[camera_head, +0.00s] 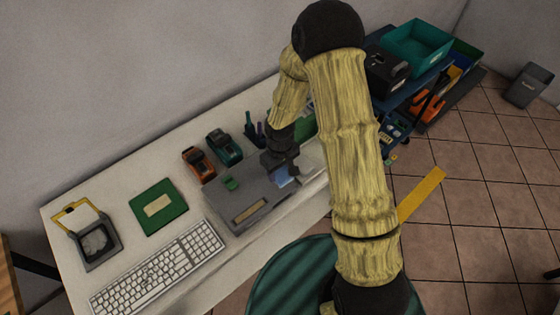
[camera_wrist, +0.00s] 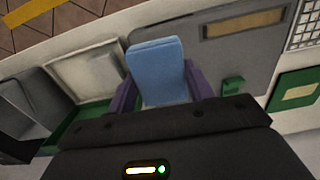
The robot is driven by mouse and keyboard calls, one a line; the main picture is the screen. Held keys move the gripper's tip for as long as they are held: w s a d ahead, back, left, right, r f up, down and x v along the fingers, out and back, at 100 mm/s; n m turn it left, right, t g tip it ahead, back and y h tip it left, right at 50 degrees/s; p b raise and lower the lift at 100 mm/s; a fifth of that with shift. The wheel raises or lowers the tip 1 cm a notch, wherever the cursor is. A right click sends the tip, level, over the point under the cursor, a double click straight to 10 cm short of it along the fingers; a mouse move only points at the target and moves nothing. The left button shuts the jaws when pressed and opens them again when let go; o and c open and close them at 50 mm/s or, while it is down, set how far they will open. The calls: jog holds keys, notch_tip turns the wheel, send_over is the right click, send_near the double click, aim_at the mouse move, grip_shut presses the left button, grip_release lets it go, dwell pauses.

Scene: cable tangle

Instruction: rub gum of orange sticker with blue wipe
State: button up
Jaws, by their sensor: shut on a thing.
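My gripper (camera_head: 284,166) is shut on the blue wipe (camera_wrist: 157,68). In the wrist view its two dark purple fingers (camera_wrist: 160,92) flank the wipe, which sticks out beyond them. In the head view a bit of the blue wipe (camera_head: 286,180) shows below the gripper, over the right part of a grey flat box (camera_head: 220,204). I cannot tell whether the wipe touches the box. No clear orange sticker or gum shows. A tan strip with a dark frame (camera_head: 250,209) is on the box, also seen in the wrist view (camera_wrist: 243,24), apart from the wipe.
A green block (camera_head: 231,183) sits on the grey box. An orange device (camera_head: 197,162) and a green device (camera_head: 224,147) stand behind it. A white keyboard (camera_head: 160,270), a green board (camera_head: 158,207) and an open case (camera_head: 97,246) lie left. A loaded cart (camera_head: 415,50) stands beyond the table's right end.

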jog(key=shift+r+p, duration=0.65)
jog(key=shift+r, duration=0.55)
